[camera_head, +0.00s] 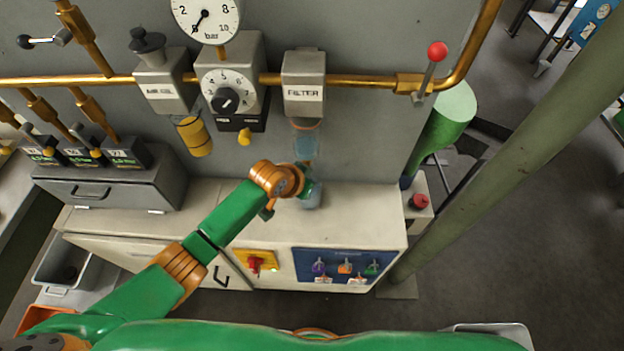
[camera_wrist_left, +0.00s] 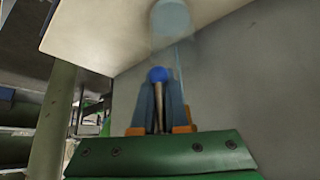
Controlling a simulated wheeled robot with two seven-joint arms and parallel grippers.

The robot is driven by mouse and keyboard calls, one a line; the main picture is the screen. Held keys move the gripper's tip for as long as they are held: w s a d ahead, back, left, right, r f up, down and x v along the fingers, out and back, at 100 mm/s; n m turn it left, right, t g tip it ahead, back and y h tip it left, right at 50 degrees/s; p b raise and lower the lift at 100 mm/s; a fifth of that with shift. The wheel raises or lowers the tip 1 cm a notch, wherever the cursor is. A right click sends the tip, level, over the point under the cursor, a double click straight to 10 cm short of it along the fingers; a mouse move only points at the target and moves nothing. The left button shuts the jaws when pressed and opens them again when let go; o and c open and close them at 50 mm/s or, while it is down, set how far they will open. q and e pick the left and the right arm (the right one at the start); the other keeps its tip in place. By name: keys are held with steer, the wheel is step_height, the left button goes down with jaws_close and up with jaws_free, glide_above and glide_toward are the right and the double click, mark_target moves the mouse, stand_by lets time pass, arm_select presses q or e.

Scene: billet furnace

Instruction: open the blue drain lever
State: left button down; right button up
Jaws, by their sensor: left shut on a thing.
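The filter unit (camera_head: 303,80) hangs on the brass pipe with its clear bluish bowl (camera_head: 306,148) below it. My left gripper (camera_head: 311,193) is under the bowl, close to the wall. In the left wrist view, my left gripper (camera_wrist_left: 160,108) is shut on the blue drain lever, a thin metal rod with a blue ball knob (camera_wrist_left: 158,74) at the fingertips. The clear bowl also shows in the left wrist view (camera_wrist_left: 172,20), just beyond the knob. In the head view the lever is hidden by my gripper and wrist. My right gripper is not in view.
A red-knobbed lever (camera_head: 437,52) stands on the pipe at right. The regulator dial (camera_head: 229,92) and yellow canister (camera_head: 194,136) are left of the filter. The cabinet top (camera_head: 365,215) below is mostly clear. A green post (camera_head: 520,150) rises at right.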

arm_select(q)
steer(key=shift+s+a+f, duration=0.2)
steer(key=shift+s+f, duration=0.1)
steer(key=shift+f, duration=0.2)
steer(key=c, duration=0.9)
jaws_free()
steer(key=shift+c, duration=0.2)
steer(key=shift+r, duration=0.25)
steer(key=p+v, duration=0.1)
steer(key=v, duration=0.6)
